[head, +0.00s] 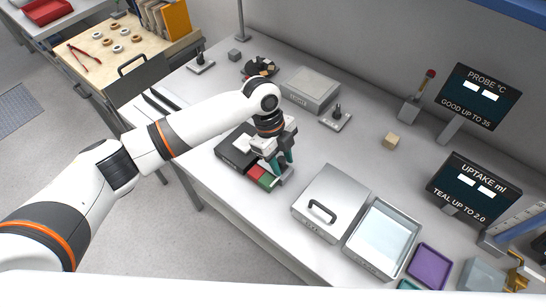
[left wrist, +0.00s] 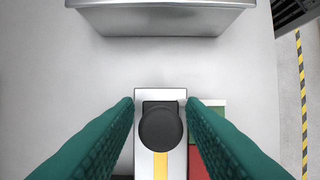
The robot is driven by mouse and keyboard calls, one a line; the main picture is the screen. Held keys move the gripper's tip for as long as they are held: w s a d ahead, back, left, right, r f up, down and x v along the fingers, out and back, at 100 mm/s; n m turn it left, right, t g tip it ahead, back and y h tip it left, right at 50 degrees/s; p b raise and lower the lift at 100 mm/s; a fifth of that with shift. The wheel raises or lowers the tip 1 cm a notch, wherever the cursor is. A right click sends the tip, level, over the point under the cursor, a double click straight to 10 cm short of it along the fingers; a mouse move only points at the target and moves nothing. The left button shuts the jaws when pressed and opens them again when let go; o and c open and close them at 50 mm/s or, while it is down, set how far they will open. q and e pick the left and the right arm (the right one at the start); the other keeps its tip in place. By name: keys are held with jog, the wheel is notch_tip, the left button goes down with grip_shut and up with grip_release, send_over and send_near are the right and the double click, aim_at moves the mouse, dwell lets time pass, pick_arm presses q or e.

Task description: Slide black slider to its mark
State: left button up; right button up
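The black slider (left wrist: 160,128) shows as a round black knob on a pale track with a yellow strip (left wrist: 160,165) running below it, in the left wrist view. The knob is at the far end of the visible track. A green patch (left wrist: 212,104) and a red patch (left wrist: 197,160) lie to its right; I cannot tell which mark is the slider's. My left gripper (left wrist: 160,103) has its teal fingers on either side of the knob, with narrow gaps; it looks open. In the head view, my left gripper (head: 281,163) is low at the slider unit and hides the knob. My right gripper is not in view.
A black box (head: 237,150) stands left of the gripper. A grey box with a handle (head: 328,205) and a glass-topped tray (head: 384,238) are to the right. A grey metal block (head: 312,88) is behind. Two dark displays (head: 479,97) stand at the right.

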pick_arm(q)
jog(key=o, duration=1)
jog(key=shift+c, duration=0.2)
jog(key=shift+r, duration=0.1)
jog(key=p+v, duration=0.6)
jog(key=v, duration=0.1)
